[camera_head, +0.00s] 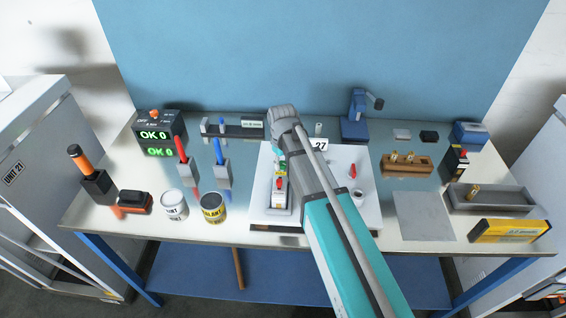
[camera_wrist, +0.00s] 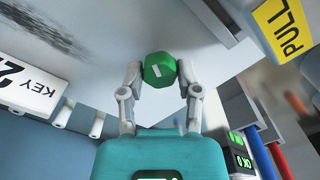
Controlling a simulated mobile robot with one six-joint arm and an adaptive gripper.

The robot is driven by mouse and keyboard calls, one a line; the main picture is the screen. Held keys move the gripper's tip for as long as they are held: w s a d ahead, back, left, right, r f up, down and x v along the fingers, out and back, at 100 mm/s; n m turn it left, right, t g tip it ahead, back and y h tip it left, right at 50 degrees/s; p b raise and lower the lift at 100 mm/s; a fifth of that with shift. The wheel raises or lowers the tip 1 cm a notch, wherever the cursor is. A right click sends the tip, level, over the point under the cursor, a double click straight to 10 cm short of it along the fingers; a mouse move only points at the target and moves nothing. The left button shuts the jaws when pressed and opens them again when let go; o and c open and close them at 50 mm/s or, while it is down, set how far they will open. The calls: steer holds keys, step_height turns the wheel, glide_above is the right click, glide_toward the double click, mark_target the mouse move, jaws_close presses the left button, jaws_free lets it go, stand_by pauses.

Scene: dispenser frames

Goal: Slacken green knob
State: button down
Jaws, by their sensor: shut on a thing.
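The green knob (camera_wrist: 158,66) shows in the wrist view, faceted, with a short white mark on its face. It sits at the pale panel surface (camera_wrist: 185,20). My gripper (camera_wrist: 161,76) is shut on the green knob, with one grey finger on each side of it. In the head view my arm hides most of the gripper and the knob. The white panel plate (camera_head: 345,210) lies on the table there, under my arm.
A yellow PULL label (camera_wrist: 286,28) and a KEY 27 plate (camera_wrist: 27,88) flank the gripper. A red knob (camera_head: 279,184) and a red lever (camera_head: 352,171) stand either side of my arm. Cans (camera_head: 174,206), a brown rack (camera_head: 406,172) and a grey tray (camera_head: 491,206) crowd the table.

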steer(key=m, duration=0.5)
steer(key=shift+m, duration=0.3)
steer(key=m, duration=0.6)
steer(key=shift+c, duration=1.5)
jaws_free()
steer(key=shift+r, duration=0.15)
